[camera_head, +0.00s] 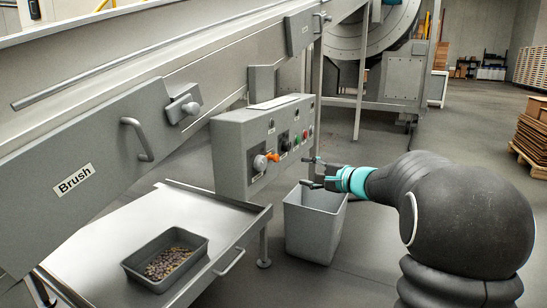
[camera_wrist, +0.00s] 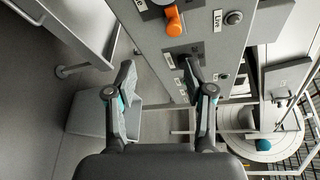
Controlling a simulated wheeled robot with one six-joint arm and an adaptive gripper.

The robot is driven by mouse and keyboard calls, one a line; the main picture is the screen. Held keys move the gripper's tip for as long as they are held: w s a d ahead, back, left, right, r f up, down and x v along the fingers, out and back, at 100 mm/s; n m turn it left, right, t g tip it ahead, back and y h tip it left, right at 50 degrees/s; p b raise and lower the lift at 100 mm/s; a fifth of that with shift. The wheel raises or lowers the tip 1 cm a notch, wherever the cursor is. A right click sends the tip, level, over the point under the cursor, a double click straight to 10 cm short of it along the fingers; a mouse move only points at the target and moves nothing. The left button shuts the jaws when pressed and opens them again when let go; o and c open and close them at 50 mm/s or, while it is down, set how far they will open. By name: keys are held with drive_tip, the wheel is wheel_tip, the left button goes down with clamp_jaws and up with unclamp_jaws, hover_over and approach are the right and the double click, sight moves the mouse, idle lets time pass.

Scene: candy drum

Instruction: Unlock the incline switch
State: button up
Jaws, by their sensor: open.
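The grey control box (camera_head: 240,148) hangs on the side of the conveyor. Its front carries a round knob with an orange part (camera_head: 272,157) and a black switch (camera_head: 284,142) beyond it. In the wrist view the orange part (camera_wrist: 173,22) is at the top and the black switch (camera_wrist: 186,54) is below it. The small labels cannot be read, so I cannot tell which switch is the incline one. My gripper (camera_head: 314,172) is open and empty, in front of the box and apart from it in the head view. In the wrist view my right fingertip overlaps the black switch; contact cannot be told.
A grey bin (camera_head: 305,232) stands on the floor under my gripper. A metal table (camera_head: 130,232) at the left holds a tray of candy (camera_head: 125,266). The inclined conveyor (camera_head: 150,72) runs above, and a large drum (camera_head: 372,28) stands behind.

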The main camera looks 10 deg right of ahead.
sight(278, 159)
drive_tip(key=shift+t, duration=0.3)
drive_tip(key=x, duration=0.4)
drive_tip(key=r+x, duration=0.1)
drive_tip(key=x, duration=0.4)
drive_tip(key=p+x, duration=0.1)
drive_tip(key=x, duration=0.4)
drive_tip(key=shift+w+d+r, duration=0.1)
drive_tip(key=shift+w+r, duration=0.05)
drive_tip(key=shift+r, duration=0.2)
clamp_jaws()
